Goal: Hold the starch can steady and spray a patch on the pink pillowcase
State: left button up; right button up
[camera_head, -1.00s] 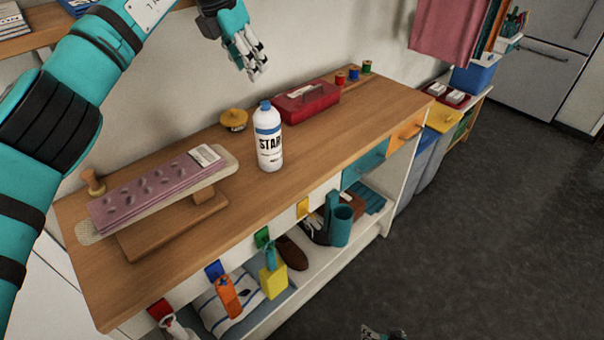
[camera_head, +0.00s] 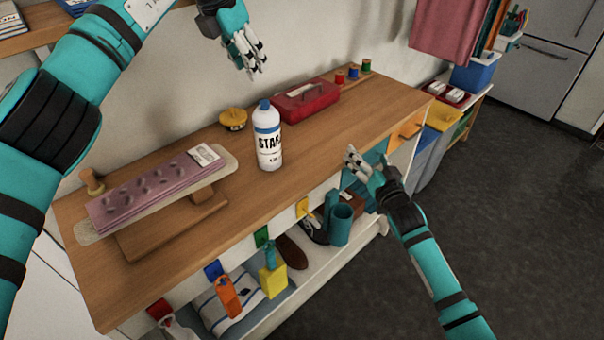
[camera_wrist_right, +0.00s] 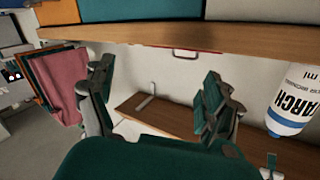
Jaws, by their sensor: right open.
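The starch can (camera_head: 268,138), a white bottle with a blue cap and band, stands upright on the wooden counter. It also shows at the right edge of the right wrist view (camera_wrist_right: 294,100), partly cut off. The pink pillowcase (camera_head: 140,194) lies folded on a small pale padded board (camera_head: 226,164) at the left of the counter. My left gripper (camera_head: 256,70) hangs above the back of the counter, up and left of the can, touching nothing; its opening is unclear. My right gripper (camera_head: 357,162) is open and empty near the counter's front edge, right of the can and apart from it.
A red box (camera_head: 307,104) and a yellow-lidded pot (camera_head: 233,119) stand behind the can. Thread spools (camera_head: 353,74) are at the back right. A white label card (camera_head: 205,155) lies on the pillowcase. Colored hooks and hanging items line the counter front. Counter right of the can is clear.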

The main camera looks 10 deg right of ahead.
jog(key=s+a+r+n+y, duration=0.2)
jog(key=s+a+r+n, duration=0.15)
jog(key=a, duration=0.55)
jog(key=n+y, duration=0.3)
send_near(272, 136)
jog(key=shift+g, duration=0.3)
jog(key=x, duration=1.3)
jog(key=shift+d+r, duration=0.1)
jog(key=shift+r, duration=0.15)
jog(key=shift+s, duration=0.1)
jog(key=shift+c, duration=0.4)
jog(key=c, duration=1.6)
pick_arm(q)
grip_shut()
